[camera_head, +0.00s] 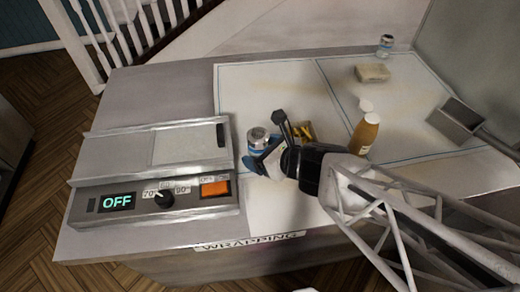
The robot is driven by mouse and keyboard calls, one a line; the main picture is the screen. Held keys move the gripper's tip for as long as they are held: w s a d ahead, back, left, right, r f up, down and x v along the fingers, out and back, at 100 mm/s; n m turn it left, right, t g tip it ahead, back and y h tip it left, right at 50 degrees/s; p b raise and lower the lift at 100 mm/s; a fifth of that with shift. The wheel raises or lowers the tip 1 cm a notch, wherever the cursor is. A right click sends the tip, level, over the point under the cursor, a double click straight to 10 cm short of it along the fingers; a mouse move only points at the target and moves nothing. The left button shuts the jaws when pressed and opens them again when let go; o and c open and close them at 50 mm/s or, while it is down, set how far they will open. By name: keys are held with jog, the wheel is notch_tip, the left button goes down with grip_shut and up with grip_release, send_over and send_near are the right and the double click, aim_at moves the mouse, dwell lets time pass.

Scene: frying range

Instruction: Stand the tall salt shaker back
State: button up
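A shaker with a silver top and a blue-and-white body (258,139) stands on the counter just right of the scale-like unit. It looks upright, and I take it for the tall salt shaker. My gripper (266,141) is right beside it, with a dark finger on its upper right and a blue-and-white part at its lower right. The fingers are spread apart, but I cannot tell whether they touch or hold the shaker. Its lower part is partly hidden by the gripper. A similar small blue-labelled container (385,46) stands at the back right.
A flat metal unit with a display reading OFF (155,172) fills the left. A yellow packet (303,131) lies just behind my gripper. An orange-brown bottle (364,134), a pale block (372,73) and a metal box (456,121) stand to the right. The white back-left panel (265,85) is clear.

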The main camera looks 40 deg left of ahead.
jog(key=shift+v, duration=3.45)
jog(key=shift+r, duration=0.1)
jog(key=shift+w+d+r+n, duration=0.2)
jog(key=shift+d+r+n, duration=0.2)
jog(key=shift+d, duration=0.1)
jog(key=d+r+n+h, duration=0.4)
jog(key=d+n, duration=0.2)
jog(key=d, duration=0.6)
jog(key=w+d+r+n+t+h, duration=0.1)
jog(key=d+r+n+h, duration=0.3)
jog(key=d, duration=0.8)
jog(key=d+r+n+h, duration=0.4)
jog(key=d+n, duration=0.4)
jog(key=d, duration=0.5)
jog(key=shift+t+h, duration=0.3)
